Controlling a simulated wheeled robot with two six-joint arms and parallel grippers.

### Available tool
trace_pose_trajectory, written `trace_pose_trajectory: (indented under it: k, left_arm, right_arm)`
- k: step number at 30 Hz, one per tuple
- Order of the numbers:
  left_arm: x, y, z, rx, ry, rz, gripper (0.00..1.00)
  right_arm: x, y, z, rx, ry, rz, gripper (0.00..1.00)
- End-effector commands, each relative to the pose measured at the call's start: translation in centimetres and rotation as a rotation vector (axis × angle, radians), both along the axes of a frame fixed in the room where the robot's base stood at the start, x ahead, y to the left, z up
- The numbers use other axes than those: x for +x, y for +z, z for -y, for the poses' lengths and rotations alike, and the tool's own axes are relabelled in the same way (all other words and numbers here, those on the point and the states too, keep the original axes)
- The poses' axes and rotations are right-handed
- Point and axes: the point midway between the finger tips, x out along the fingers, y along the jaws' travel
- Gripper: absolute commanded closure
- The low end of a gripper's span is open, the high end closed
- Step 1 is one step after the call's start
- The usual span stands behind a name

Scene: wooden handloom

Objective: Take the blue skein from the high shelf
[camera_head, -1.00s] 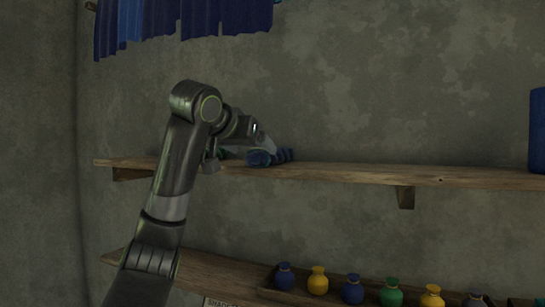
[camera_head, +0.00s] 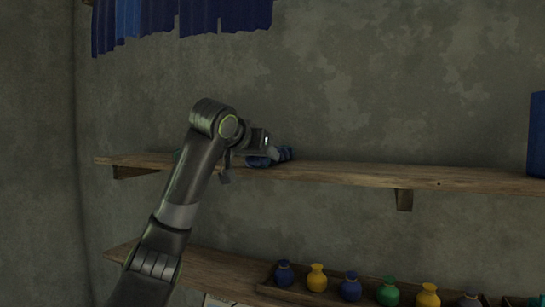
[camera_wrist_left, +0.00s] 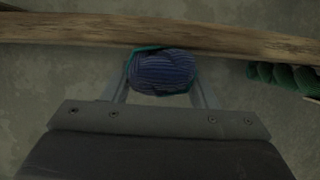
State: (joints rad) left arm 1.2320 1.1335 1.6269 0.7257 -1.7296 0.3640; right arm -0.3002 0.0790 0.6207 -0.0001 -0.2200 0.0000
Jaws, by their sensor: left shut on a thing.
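The blue skein (camera_head: 258,161) lies at the high shelf (camera_head: 345,173), toward its left end, partly hidden behind my left gripper (camera_head: 266,152) in the head view. In the left wrist view the blue skein (camera_wrist_left: 163,72) sits between the two fingers of my left gripper (camera_wrist_left: 162,80), with a teal edge around it. The fingers are shut on it. I cannot tell whether the skein still touches the board. My right gripper is not in view.
A green skein (camera_wrist_left: 285,76) lies to the right in the left wrist view. Blue cloth (camera_head: 180,15) hangs above. A lower shelf (camera_head: 215,273) holds several small coloured jars (camera_head: 317,278). A blue cylinder (camera_head: 537,135) stands at the far right. The shelf's middle is clear.

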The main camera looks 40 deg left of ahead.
Motion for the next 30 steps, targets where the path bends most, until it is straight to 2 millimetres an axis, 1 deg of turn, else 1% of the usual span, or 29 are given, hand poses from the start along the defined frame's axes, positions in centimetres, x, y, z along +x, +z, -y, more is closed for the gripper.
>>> trace_pose_trajectory:
  k: [1, 2, 3, 11, 19, 21, 30]
  left_arm:
    - [0.0, 0.0, 0.0, 0.000, 0.000, -0.001, 0.69]
    - [0.0, 0.0, 0.0, 0.000, 0.000, -0.001, 0.73]
    - [0.0, 0.0, 0.0, 0.000, 0.000, 0.001, 0.74]
    - [0.0, 0.0, 0.0, 0.000, 0.000, 0.001, 0.74]
    - [-0.4, 0.7, 0.2, -0.001, -0.002, 0.003, 0.74]
    - [-0.4, 1.8, 0.2, -0.003, -0.001, 0.005, 0.74]
    - [-0.4, 6.2, 0.2, -0.003, -0.003, 0.005, 0.74]
  right_arm:
    - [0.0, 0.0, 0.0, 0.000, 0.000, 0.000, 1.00]
    - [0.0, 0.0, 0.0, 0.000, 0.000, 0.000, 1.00]
    - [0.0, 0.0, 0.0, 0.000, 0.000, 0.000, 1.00]
    - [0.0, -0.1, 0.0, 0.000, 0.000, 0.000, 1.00]
    - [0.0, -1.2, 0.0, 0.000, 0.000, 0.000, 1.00]
    - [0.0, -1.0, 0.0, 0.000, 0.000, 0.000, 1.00]
    - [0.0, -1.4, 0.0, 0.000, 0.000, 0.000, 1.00]
